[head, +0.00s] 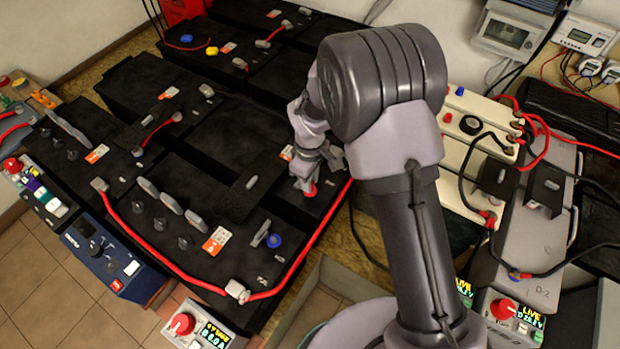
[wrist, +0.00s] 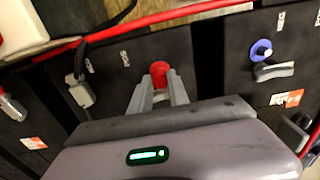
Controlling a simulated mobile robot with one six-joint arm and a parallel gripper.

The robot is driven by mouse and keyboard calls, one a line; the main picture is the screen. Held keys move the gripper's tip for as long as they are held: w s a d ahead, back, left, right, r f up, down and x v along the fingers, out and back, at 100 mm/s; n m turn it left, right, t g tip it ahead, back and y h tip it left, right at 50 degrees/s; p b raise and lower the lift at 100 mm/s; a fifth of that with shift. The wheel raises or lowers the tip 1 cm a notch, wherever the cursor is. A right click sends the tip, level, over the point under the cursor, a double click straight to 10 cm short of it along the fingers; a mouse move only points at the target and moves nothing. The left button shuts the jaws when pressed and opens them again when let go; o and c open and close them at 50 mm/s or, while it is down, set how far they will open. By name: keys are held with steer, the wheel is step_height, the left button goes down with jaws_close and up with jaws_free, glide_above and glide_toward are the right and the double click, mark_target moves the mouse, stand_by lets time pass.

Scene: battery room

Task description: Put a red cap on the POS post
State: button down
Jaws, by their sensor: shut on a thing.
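My gripper (head: 308,172) reaches down over the right end of a black battery (head: 262,193). In the wrist view its two fingers (wrist: 160,90) are shut on a red cap (wrist: 159,70), which sits between the fingertips. The cap also shows as a small red spot under the fingers in the head view (head: 311,190). The cap is at or just above the battery top; I cannot tell whether it touches. The POS post is not visible, and the small marking beside the cap is too small to read surely.
A blue cap (head: 274,240) sits on the battery nearer the front, beside a grey lug (head: 261,233). A red cable (head: 325,222) runs along the battery's right edge. Cream batteries (head: 470,150) with cables stand to the right. Meters (head: 507,33) stand at the back.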

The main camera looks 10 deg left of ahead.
steer(key=shift+f, duration=0.35)
stand_by(0.3)
steer(key=shift+f+b, duration=0.25)
steer(key=shift+b, duration=0.1)
steer(key=shift+f, duration=0.25)
stand_by(0.3)
steer(key=c, duration=0.8)
jaws_free()
steer(key=shift+o, duration=0.2)
steer(key=shift+r, duration=0.15)
step_height(320, 180, up, 8)
steer(key=p, duration=0.6)
